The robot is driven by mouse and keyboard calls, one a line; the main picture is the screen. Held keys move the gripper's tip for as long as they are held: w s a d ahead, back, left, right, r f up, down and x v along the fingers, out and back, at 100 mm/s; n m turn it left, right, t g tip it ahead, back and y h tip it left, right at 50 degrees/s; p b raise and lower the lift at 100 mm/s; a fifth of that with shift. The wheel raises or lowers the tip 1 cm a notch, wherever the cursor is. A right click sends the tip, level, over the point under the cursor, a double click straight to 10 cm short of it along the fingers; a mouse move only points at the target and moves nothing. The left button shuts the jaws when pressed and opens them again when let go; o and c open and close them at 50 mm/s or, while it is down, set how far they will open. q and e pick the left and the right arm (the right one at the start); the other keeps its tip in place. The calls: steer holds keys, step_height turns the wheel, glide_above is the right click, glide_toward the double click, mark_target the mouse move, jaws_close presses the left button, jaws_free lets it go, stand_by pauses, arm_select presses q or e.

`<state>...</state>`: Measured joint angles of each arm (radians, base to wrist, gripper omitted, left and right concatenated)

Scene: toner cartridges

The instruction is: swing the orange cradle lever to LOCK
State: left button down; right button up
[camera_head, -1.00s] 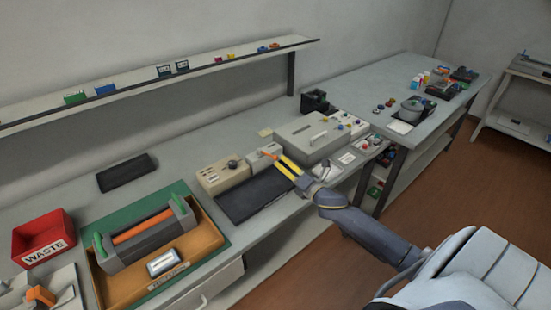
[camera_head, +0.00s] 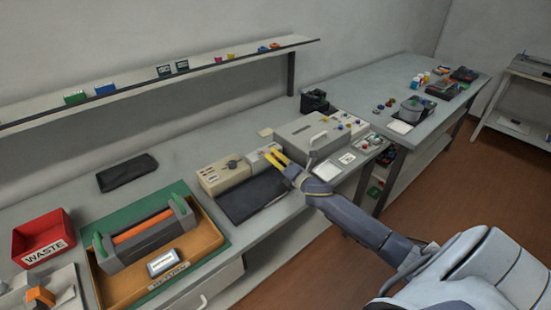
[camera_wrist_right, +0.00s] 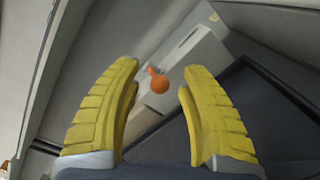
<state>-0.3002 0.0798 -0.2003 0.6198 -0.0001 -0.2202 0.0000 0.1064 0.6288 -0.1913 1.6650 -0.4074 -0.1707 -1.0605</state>
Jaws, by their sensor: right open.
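The orange lever knob (camera_wrist_right: 160,83) shows in the right wrist view, on a pale grey cradle box (camera_wrist_right: 188,62). The knob lies between and a little beyond my two yellow fingers, with no clear contact. In the head view the cradle (camera_head: 256,163) is a small light box behind the black mat, and my gripper covers the lever. My right gripper (camera_head: 274,155) is open over the cradle; its spread fingers also show in the wrist view (camera_wrist_right: 160,75). I cannot read a LOCK mark or tell the lever's position. My left gripper is not in view.
A black mat (camera_head: 248,199) lies in front. A red WASTE bin (camera_head: 42,238) and an orange tray (camera_head: 205,240) are farther left.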

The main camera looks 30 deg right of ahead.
jaws_close()
stand_by(0.4)
steer(key=shift+s, duration=0.1)
